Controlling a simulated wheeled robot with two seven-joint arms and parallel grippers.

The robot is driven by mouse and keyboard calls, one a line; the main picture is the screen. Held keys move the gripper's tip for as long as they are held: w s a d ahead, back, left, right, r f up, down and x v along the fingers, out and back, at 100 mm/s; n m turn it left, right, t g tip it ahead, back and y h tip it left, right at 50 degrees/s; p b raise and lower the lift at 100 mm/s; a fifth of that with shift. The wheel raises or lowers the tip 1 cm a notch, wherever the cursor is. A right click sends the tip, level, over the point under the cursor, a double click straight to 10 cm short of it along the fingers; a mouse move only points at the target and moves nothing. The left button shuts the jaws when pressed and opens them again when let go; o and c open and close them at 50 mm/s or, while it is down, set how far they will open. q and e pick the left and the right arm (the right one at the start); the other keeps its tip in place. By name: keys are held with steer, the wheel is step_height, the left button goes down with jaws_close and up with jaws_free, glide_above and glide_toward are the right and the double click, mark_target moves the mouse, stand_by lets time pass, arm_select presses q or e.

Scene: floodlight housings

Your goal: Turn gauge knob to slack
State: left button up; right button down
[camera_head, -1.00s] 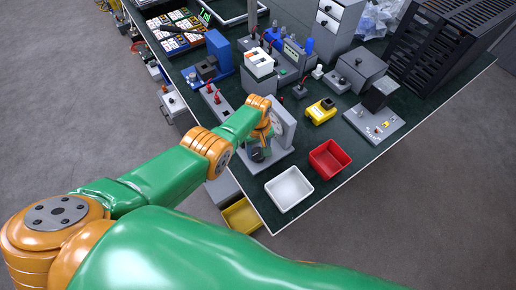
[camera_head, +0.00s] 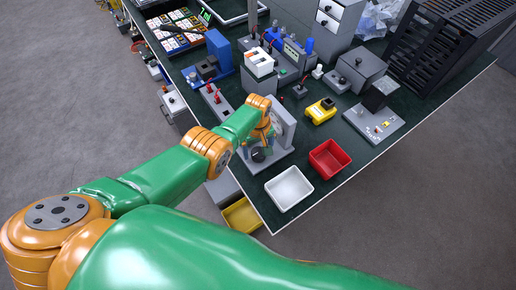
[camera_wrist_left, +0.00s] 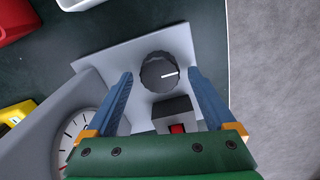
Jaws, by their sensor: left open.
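The gauge knob (camera_wrist_left: 158,72) is dark and ribbed, with a white pointer line that points right in the left wrist view. It sits on the grey base plate of the gauge unit (camera_wrist_left: 116,60); the knob also shows in the head view (camera_head: 259,155). My left gripper (camera_wrist_left: 160,80) is open, with one blue finger on either side of the knob and a gap on both sides. A round dial (camera_wrist_left: 76,138) with tick marks is partly cut off at lower left. A red rocker switch (camera_wrist_left: 178,128) sits below the knob. My right gripper is not in view.
A white tray (camera_head: 289,205) and a red tray (camera_head: 343,172) stand right of the gauge unit, near the bench edge. A yellow device (camera_head: 320,111) lies behind them. Red-handled switches (camera_head: 211,89) stand to the left. A yellow bin (camera_head: 241,222) is below the bench.

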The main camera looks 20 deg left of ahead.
mark_target(258, 152)
arm_select(q)
step_height(258, 152, up, 6)
steer(key=p, duration=0.4)
steer(key=shift+r+p, duration=0.4)
steer(key=shift+r, duration=0.15)
steer(key=shift+f, duration=0.1)
steer(key=shift+f, duration=0.1)
